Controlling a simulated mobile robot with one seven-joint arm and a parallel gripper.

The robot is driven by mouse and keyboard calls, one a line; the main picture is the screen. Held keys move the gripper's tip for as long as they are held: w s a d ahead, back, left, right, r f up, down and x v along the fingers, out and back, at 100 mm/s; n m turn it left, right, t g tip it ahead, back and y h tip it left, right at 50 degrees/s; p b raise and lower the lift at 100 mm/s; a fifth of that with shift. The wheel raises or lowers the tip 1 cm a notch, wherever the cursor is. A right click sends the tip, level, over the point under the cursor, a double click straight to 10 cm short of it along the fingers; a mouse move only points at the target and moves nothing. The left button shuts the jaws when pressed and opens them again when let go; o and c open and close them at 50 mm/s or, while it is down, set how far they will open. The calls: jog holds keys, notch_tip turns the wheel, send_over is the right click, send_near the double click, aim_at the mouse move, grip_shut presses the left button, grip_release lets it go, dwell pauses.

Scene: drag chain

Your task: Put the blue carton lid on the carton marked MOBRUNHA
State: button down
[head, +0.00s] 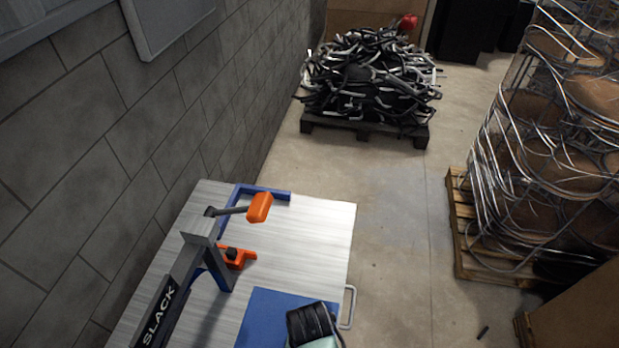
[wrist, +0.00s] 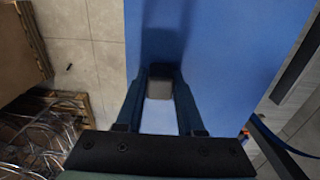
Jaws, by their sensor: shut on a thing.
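The blue carton lid (head: 262,318) shows at the bottom of the head view, over the near right part of the bench. It fills the middle of the wrist view (wrist: 220,60) as a flat blue panel. My gripper (wrist: 160,88) is shut on a small grey knob (wrist: 160,82) on the lid, one finger on each side. In the head view my gripper (head: 314,322) is a dark shape above the lid. I cannot tell whether the lid touches the bench. No MOBRUNHA marking is readable in either view.
The pale bench (head: 310,230) carries a grey post marked SLACK (head: 160,315) and a lever with an orange grip (head: 260,207). A brown box (head: 580,315), its marking unseen, is at lower right.

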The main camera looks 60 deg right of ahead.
jog(key=shift+f+b, duration=0.45)
jog(key=shift+f, duration=0.6)
jog(key=shift+p, duration=0.75)
dwell(0.8)
jog(key=shift+f+b, duration=1.45)
jog(key=shift+f, duration=0.6)
jog(key=shift+c, duration=2.2)
grip_release()
jog(key=shift+r, duration=0.1)
notch_tip(320, 180, up, 13)
jog(key=shift+f+b, duration=0.1)
jog(key=shift+b, duration=0.85)
